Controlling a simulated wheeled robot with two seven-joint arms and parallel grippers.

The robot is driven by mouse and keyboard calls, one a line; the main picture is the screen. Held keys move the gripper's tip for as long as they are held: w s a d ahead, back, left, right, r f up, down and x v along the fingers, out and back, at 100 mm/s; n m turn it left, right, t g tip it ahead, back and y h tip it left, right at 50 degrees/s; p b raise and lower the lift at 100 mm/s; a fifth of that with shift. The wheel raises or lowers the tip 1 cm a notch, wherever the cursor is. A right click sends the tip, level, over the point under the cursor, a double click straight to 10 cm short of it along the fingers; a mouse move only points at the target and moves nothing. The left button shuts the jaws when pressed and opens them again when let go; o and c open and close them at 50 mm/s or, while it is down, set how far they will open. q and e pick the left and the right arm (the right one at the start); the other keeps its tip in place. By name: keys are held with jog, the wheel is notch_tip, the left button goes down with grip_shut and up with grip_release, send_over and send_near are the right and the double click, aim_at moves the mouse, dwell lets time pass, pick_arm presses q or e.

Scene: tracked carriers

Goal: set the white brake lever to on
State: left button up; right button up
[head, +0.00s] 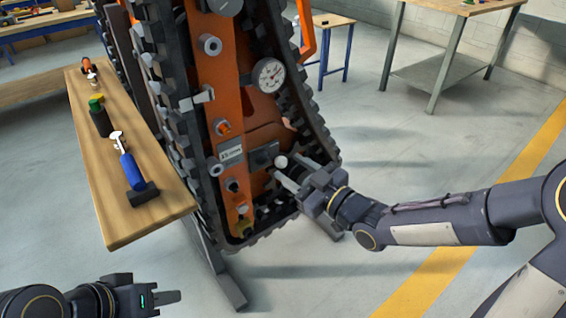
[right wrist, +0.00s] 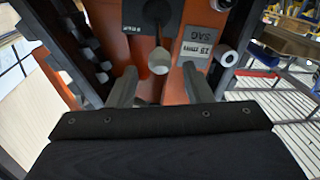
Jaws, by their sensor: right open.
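The white brake lever, a short arm with a round white knob (head: 281,161), sticks out from a dark plate (head: 263,154) on the orange side of the tracked carrier (head: 262,131). In the right wrist view, the knob (right wrist: 158,62) hangs below the dark plate (right wrist: 140,14), whose small lettering is too small to read. My right gripper (head: 287,179) is open at the lever. In its wrist view, the knob shows between the two fingertips (right wrist: 160,72), with a gap on each side. My left gripper (head: 165,297) is low at the left, away from the carrier; its finger gap is not clear.
Black track (head: 322,160) frames the panel. A wooden bench (head: 150,220) with a blue-handled tool (head: 132,171) stands left.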

aim_at(273, 160)
jog(key=x, duration=0.6)
jog(key=shift+c, duration=0.4)
grip_shut()
